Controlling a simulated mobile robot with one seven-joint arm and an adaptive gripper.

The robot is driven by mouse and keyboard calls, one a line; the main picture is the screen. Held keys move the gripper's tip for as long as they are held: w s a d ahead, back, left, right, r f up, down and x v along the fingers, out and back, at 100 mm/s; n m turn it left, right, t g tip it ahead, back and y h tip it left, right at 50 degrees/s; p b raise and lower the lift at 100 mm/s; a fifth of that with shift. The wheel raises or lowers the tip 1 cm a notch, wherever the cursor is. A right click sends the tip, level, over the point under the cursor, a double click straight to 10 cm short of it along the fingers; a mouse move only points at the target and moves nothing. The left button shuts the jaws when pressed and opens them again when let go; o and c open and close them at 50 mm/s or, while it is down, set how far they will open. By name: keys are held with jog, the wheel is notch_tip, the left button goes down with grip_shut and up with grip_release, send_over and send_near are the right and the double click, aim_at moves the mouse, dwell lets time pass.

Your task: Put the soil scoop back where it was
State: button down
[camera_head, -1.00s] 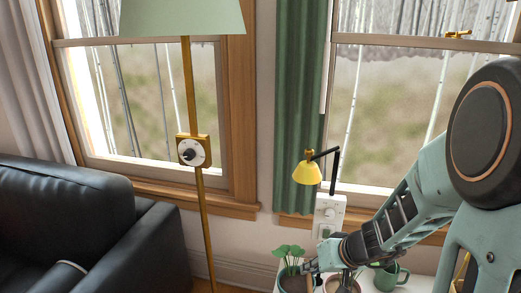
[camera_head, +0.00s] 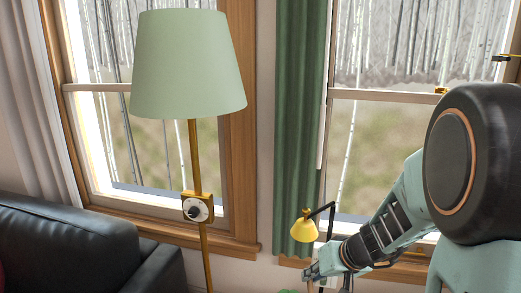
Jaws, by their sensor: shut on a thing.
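My gripper (camera_head: 311,274) is at the lower middle of the view, in front of the wall below the right window. It is shut on a thin tan thing (camera_head: 310,287) that shows just below the fingers. This looks like the handle of the soil scoop, but the picture's bottom edge cuts off the rest. A bit of green leaf (camera_head: 289,291) shows at the bottom edge, left of the gripper. The surface below the gripper is out of view.
A small yellow lamp (camera_head: 303,228) on a dark arm stands close behind my gripper. A tall floor lamp (camera_head: 188,65) with a green shade stands left. A black sofa (camera_head: 85,250) is at lower left. A green curtain (camera_head: 297,120) hangs between the windows.

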jog(key=s+r+p, duration=0.3)
jog(key=r+p, duration=1.6)
jog(key=r, duration=0.1)
jog(key=shift+s, duration=0.15)
